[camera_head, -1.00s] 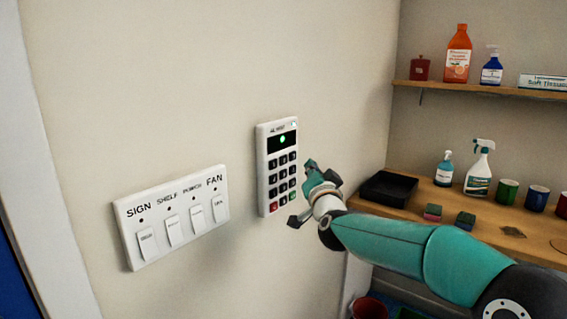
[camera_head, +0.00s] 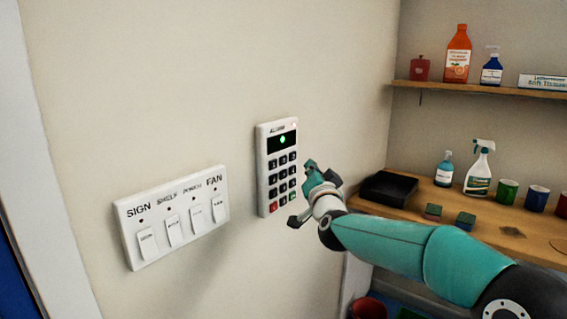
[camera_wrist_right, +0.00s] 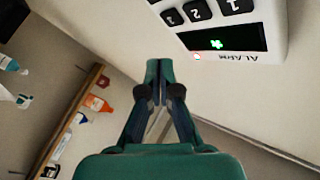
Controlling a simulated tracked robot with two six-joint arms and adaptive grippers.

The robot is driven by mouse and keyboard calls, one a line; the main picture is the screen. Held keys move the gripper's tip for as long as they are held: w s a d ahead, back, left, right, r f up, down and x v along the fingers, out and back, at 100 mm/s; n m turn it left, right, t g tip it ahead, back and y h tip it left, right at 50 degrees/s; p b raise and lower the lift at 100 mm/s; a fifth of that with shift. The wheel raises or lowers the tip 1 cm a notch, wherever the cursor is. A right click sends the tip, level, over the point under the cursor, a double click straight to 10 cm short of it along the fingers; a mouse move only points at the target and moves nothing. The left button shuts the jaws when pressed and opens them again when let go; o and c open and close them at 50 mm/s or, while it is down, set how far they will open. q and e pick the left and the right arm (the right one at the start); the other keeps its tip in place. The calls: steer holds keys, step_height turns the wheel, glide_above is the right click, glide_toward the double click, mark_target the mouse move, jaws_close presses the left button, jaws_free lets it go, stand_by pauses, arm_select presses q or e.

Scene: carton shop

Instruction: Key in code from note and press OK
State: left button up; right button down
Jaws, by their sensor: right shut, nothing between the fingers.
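The white keypad (camera_head: 262,190) is on the wall, with dark keys, a red key and a green key at the bottom, and a dark display (camera_head: 282,141) with a green mark lit. In the right wrist view the display (camera_wrist_right: 222,41) shows the same green mark, with a few top keys. My right gripper (camera_head: 309,166) is just right of the keypad in the head view. In the wrist view my right gripper (camera_wrist_right: 160,68) has its fingertips together, empty and apart from the keypad. No note shows. My left gripper is not in view.
A switch panel (camera_head: 180,249) with several rocker switches is on the wall to the left. At right, a wooden counter (camera_head: 490,232) holds a black tray (camera_head: 388,188), a spray bottle (camera_head: 479,168) and cans. A shelf (camera_head: 480,89) with bottles is above.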

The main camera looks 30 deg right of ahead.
steer(key=s+a+f+n+g+y, duration=0.15)
steer(key=a+f, duration=0.35)
steer(key=f, duration=0.7)
steer(key=a+f+n+g+y, duration=0.25)
steer(key=a+f, duration=0.25)
steer(key=f, duration=0.8)
steer(key=s+a+f+n+g+y, duration=0.1)
steer(key=a+f+n+g+y, duration=0.3)
steer(key=f, duration=0.8)
steer(key=s+a+f+g+y, duration=0.1)
steer(key=s+a+f+g, duration=0.1)
steer(key=s+a+f, duration=0.45)
steer(key=s+a+f+g+y, duration=0.15)
steer(key=s+a+f, duration=0.25)
steer(key=s+f, duration=0.45)
steer(key=s+a+f+n+g, duration=0.1)
steer(key=s+a+f+g, duration=0.1)
steer(key=s, duration=0.6)
steer(key=s+a+f+n+g+y, duration=0.1)
steer(key=s+a+f+g, duration=0.2)
steer(key=s, duration=0.6)
step_height(320, 180, down, 2)
steer(key=shift+a+f+g, duration=0.1)
steer(key=shift+a+g, duration=0.2)
steer(key=shift+g, duration=0.15)
steer(key=shift+w, duration=0.1)
